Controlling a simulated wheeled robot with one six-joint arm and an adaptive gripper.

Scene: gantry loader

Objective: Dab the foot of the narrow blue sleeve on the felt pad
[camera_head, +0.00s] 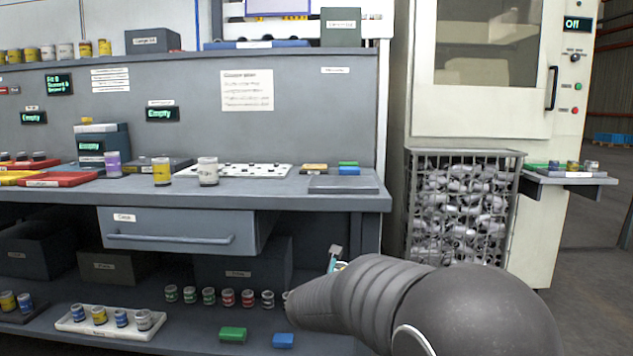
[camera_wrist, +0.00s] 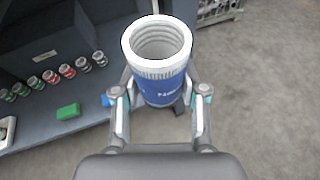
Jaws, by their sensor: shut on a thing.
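The blue sleeve (camera_wrist: 163,88) is a hollow cylinder with a white rim, a ribbed inside and white lettering too small to read surely. In the wrist view my gripper (camera_wrist: 160,100) is shut on it, one finger on each side, and its open top faces the camera. Its foot is hidden below. In the head view my arm covers most of the gripper and sleeve. A flat dark grey slab (camera_head: 343,185) lies at the bench's right end; I cannot tell whether it is the felt pad.
The bench (camera_head: 300,190) carries a white holed board (camera_head: 248,170), a yellow can (camera_head: 161,172) and a white can (camera_head: 208,172). Below, the lower shelf (camera_head: 190,325) holds several small cans and a green block (camera_head: 233,334). A wire basket (camera_head: 410,200) stands right of the bench.

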